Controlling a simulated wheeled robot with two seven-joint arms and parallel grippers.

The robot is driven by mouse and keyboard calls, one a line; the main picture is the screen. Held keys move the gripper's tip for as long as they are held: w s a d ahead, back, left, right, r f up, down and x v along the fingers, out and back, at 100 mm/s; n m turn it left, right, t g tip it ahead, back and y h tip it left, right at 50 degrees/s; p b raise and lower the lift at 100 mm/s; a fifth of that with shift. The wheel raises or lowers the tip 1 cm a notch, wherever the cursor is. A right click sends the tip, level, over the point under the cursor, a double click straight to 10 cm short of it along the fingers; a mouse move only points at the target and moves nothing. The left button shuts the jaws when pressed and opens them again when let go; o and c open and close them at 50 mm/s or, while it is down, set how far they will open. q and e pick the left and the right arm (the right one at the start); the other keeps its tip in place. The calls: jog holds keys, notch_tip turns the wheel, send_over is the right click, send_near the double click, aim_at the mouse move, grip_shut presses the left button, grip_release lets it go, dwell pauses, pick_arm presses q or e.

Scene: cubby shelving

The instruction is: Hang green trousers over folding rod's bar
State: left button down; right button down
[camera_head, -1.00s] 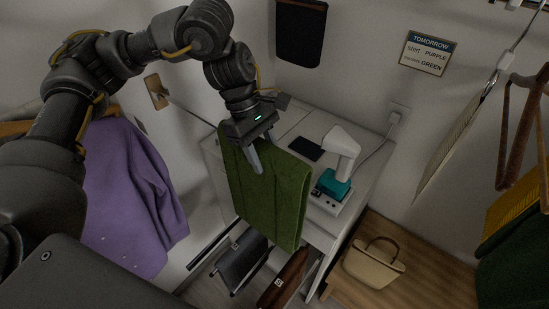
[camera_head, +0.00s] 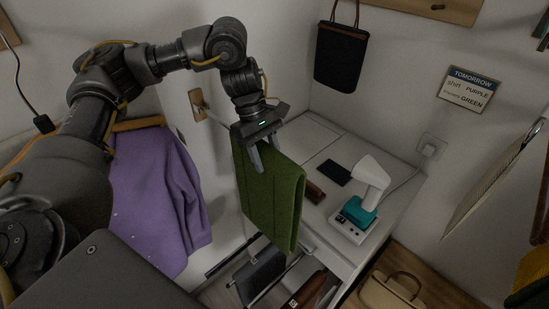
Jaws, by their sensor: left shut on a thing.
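The green trousers (camera_head: 272,205) hang folded in a long panel in the middle of the view, in front of the white cabinet. My left gripper (camera_head: 266,160) is at their upper edge, shut on them, with its fingers pointing down. A wooden wall plate (camera_head: 197,104) with a short metal rod (camera_head: 214,118) sits just left of the trousers. This looks like the folding rod; the rest of its bar is hidden behind my gripper and the cloth. I cannot tell whether the trousers touch the bar. My right gripper is not in view.
A purple shirt (camera_head: 152,195) hangs at the left. The white cabinet top (camera_head: 318,140) bears a white-and-teal device (camera_head: 358,212), a dark flat item (camera_head: 336,172) and a brown item (camera_head: 313,192). A black bag (camera_head: 340,58) hangs above. Dark garments (camera_head: 262,272) hang below the trousers.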

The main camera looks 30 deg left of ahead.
pick_arm(q)
jog(key=shift+w+a+r+p, duration=0.1)
jog(key=shift+w+a+p, duration=0.5)
jog(key=shift+a, duration=0.9)
jog(key=shift+w+a+p, duration=0.35)
jog(key=shift+a+p, duration=0.5)
jog(key=shift+a, duration=0.7)
jog(key=shift+w+a+r+p, duration=0.1)
jog(key=shift+w+a+p, duration=0.5)
jog(key=shift+a, duration=0.9)
jog(key=shift+w+a+f+p, duration=0.1)
jog(key=shift+w+a+p, duration=0.1)
jog(key=shift+a, duration=0.45)
jog(key=shift+w+a+f+p, duration=0.1)
jog(key=shift+a+p, duration=0.1)
jog(key=shift+a, duration=0.4)
jog(key=shift+s+f, duration=0.1)
jog(key=shift+f, duration=0.4)
jog(key=c, duration=0.7)
grip_release()
jog(key=shift+d, duration=0.1)
jog(key=v, duration=1.1)
